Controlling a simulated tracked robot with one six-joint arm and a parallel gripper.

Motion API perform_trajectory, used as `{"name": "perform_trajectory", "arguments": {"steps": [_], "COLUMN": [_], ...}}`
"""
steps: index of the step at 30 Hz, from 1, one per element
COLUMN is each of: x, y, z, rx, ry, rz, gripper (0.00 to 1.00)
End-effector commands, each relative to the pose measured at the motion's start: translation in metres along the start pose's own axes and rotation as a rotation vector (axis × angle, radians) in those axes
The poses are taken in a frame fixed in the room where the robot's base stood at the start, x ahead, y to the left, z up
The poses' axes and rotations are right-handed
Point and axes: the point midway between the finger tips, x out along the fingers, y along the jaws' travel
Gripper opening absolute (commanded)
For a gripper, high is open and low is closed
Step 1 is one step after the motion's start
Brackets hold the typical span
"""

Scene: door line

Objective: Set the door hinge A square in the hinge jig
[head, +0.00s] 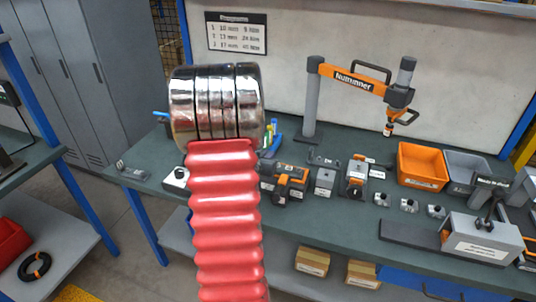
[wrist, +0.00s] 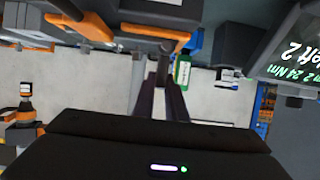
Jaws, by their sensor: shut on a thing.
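My gripper (wrist: 163,88) shows in the wrist view with its two dark fingers close together. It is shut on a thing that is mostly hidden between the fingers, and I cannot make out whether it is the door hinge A. In the head view my red ribbed arm hides the gripper. Several small metal parts (head: 408,205) lie in a row on the bench; they are too small to name. A grey fixture with a black clamp (head: 484,236) stands at the bench's right. I cannot tell whether this is the hinge jig.
The dark bench (head: 345,228) carries an orange bin (head: 421,165), a grey bin (head: 466,165), an orange and black power tool (head: 286,181) and a small grey block (head: 325,181). A nutrunner arm (head: 352,82) rises behind them. The bench's front middle strip is clear.

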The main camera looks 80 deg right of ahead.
Motion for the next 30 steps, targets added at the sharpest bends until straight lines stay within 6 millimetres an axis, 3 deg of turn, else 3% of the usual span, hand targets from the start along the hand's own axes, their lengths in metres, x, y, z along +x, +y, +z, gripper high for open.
{"name": "perform_trajectory", "arguments": {"steps": [13,14,22,30], "x": [0.0005,0.0005,0.0005,0.0004], "y": [0.0001,0.0000,0.0002,0.0005], "z": [-0.0002,-0.0002,0.0006,0.0020], "rx": [0.001,0.001,0.001,0.001], "ry": [0.003,0.003,0.001,-0.002], "rz": [0.000,0.000,0.001,0.001], "gripper": [0.00,0.13,0.32,0.33]}}
